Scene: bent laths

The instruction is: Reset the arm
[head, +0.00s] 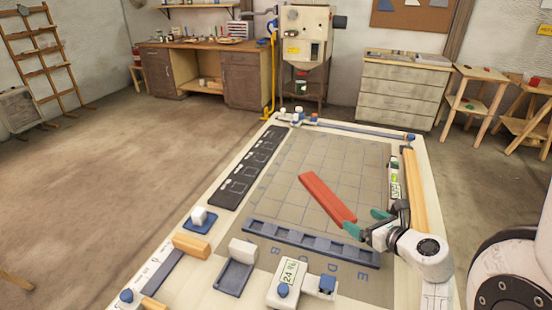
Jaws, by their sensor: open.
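My gripper (367,222) is open at the right side of the table (420,147), low over its surface. Its teal fingertips are on either side of the near end of a red lath (326,197). I cannot tell whether they touch it. The lath lies slanted across the grid mat (309,158), its far end toward the upper left. My white arm reaches in from the lower right.
A long slotted blue-grey rack (308,243) lies just in front of the lath. A black strip (249,168) with square outlines runs along the left. A wooden bar (414,190) lies at the right edge. A white device (288,282) stands at the near edge. The far grid is clear.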

